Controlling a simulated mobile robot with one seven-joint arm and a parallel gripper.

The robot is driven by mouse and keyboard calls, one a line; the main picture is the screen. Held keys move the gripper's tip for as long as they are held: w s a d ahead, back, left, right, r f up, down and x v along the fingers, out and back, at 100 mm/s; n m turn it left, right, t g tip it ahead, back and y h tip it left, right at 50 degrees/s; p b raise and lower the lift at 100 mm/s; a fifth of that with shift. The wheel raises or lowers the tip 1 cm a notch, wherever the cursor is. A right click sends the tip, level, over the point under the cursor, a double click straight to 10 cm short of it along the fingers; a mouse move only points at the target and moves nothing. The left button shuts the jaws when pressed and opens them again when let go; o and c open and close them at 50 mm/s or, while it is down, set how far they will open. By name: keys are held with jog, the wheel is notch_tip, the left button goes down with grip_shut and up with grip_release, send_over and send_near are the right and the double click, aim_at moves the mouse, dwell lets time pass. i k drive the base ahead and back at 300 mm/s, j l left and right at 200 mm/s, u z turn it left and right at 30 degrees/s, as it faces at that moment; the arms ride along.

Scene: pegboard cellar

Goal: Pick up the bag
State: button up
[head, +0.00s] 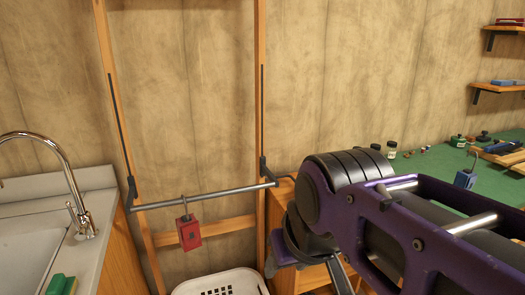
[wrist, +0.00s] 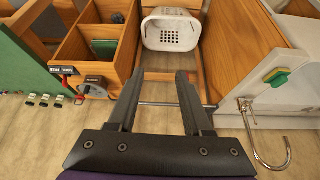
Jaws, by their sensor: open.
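A small red bag (head: 189,232) hangs by its handle from a grey metal bar (head: 215,197) in front of the wall. A blue bag-like item (head: 465,178) with a thin upright handle stands on the green bench at the right. I cannot tell from the frames which one the task names. My gripper (wrist: 159,82) is open, with nothing between its two dark fingers. The bar (wrist: 160,104) runs behind the fingers in the wrist view. The red bag is not clearly visible there. In the head view my arm hides much of the gripper, which is right of the red bag.
A white basket (head: 220,284) is below the bar and also shows in the wrist view (wrist: 171,38). A sink counter with a tap (head: 75,195) and a green sponge (head: 58,285) is at the left. The green bench (head: 440,165) holds several small jars. Wooden cubbies (wrist: 95,35) show in the wrist view.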

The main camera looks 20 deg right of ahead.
aim_at(465, 179)
jog(key=z, duration=1.9)
jog(key=u, duration=0.4)
jog(key=j+u, duration=0.1)
jog(key=u, duration=1.1)
jog(key=i+u, duration=0.1)
jog(key=u, duration=0.3)
jog(key=k+l, duration=0.1)
jog(key=l, duration=3)
jog(key=k, duration=0.05)
